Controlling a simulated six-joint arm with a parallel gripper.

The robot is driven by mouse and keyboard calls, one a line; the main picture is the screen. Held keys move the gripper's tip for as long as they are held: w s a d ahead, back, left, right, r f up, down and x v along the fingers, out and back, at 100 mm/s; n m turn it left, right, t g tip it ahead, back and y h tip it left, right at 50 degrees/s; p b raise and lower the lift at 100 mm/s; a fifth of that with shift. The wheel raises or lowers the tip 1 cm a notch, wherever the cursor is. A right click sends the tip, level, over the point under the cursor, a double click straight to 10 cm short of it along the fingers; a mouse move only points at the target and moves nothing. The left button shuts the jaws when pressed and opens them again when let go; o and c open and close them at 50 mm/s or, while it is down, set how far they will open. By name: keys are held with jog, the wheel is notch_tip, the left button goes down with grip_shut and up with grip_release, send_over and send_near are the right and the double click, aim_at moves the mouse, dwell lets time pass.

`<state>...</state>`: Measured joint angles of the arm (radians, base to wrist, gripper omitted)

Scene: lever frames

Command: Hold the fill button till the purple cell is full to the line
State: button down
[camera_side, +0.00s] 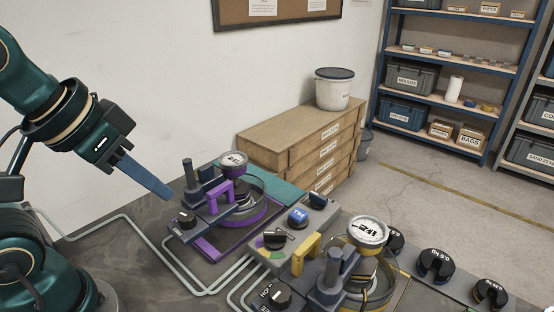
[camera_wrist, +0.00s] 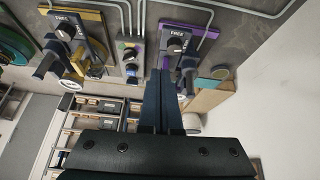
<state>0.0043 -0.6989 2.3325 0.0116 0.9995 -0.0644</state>
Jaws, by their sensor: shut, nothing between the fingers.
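The purple cell (camera_side: 235,215) stands on the bench, with a purple frame, a round dial on top and a black knob (camera_side: 185,219) at its near left corner. Its fill level and line cannot be made out. The blue fill button (camera_side: 298,214) sits on a grey control box (camera_side: 262,256) right of the purple cell. My gripper (camera_side: 168,193) is shut and empty, its fingertips just above and left of the knob, apart from the button. In the wrist view the shut fingertips (camera_wrist: 160,73) appear between the control box (camera_wrist: 131,50) and the purple cell (camera_wrist: 190,55).
The control box also carries a dark selector knob (camera_side: 275,239) over a coloured dial. Pipes run over the bench. A wooden drawer chest (camera_side: 300,145) stands behind.

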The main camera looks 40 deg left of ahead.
jog(key=w+r, duration=0.5)
jog(key=g, duration=0.2)
send_over(298, 212)
jog(key=s, duration=0.4)
notch_tip(298, 212, down, 3)
jog(key=shift+w+d+f+m+g, duration=0.1)
jog(key=shift+f+m+g, duration=0.2)
jog(key=shift+f, duration=0.1)
jog(key=shift+f, duration=0.1)
jog(key=x, duration=1.2)
jog(key=shift+s+f, duration=0.25)
jog(key=shift+f, duration=0.7)
jog(key=shift+f, duration=0.1)
